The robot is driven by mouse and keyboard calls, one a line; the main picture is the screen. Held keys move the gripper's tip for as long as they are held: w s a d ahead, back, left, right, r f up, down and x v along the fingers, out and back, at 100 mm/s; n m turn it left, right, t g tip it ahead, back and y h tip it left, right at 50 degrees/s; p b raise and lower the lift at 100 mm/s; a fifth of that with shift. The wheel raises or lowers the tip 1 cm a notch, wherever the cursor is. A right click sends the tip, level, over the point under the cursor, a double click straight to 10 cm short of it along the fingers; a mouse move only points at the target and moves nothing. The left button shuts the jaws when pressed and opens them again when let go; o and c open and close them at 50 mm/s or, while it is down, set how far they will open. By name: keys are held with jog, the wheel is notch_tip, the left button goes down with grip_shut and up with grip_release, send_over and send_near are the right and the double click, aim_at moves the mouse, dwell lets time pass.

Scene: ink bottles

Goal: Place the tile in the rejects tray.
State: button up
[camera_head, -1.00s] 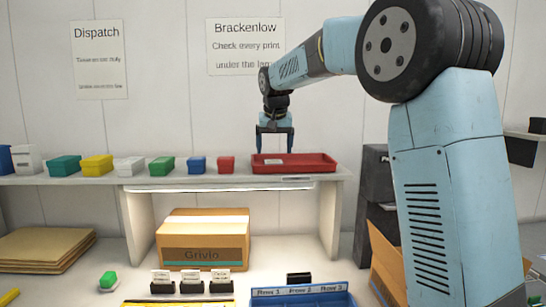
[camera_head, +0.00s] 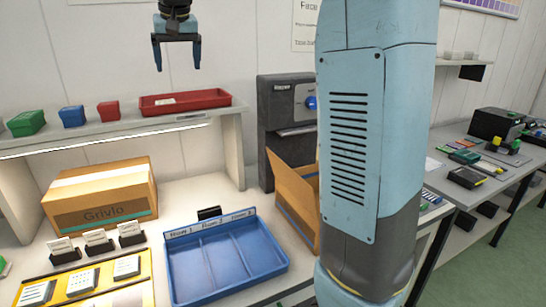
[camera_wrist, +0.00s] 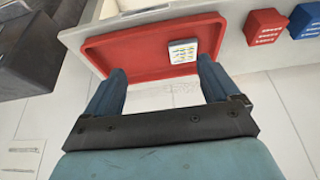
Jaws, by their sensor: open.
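The red tray (camera_head: 215,98) stands on the raised shelf and also fills the top of the wrist view (camera_wrist: 140,54). A small white tile (camera_head: 166,101) lies flat inside it, towards its left end; in the wrist view the tile (camera_wrist: 183,51) shows dark and coloured print on its face. I see no rejects label on the tray. My gripper (camera_head: 177,68) is open and empty above the tray, pointing down, clear of tile and tray.
A carton (camera_head: 100,198) sits under the shelf (camera_head: 130,127). Small red (camera_head: 108,111) and blue (camera_head: 73,116) boxes line the shelf.

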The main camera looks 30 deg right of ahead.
jog(key=s+d+f, duration=0.3)
jog(key=s+d, duration=0.2)
jog(key=s, duration=0.4)
jog(key=s+d+f, duration=0.3)
jog(key=s+d, duration=0.2)
jog(key=s, duration=0.4)
jog(key=s+d+f+t, duration=0.1)
jog(key=s+d+f, duration=0.1)
jog(key=s+f, duration=0.9)
jog(key=s, duration=0.4)
jog(key=shift+d+f, duration=0.2)
jog(key=shift+d, duration=0.2)
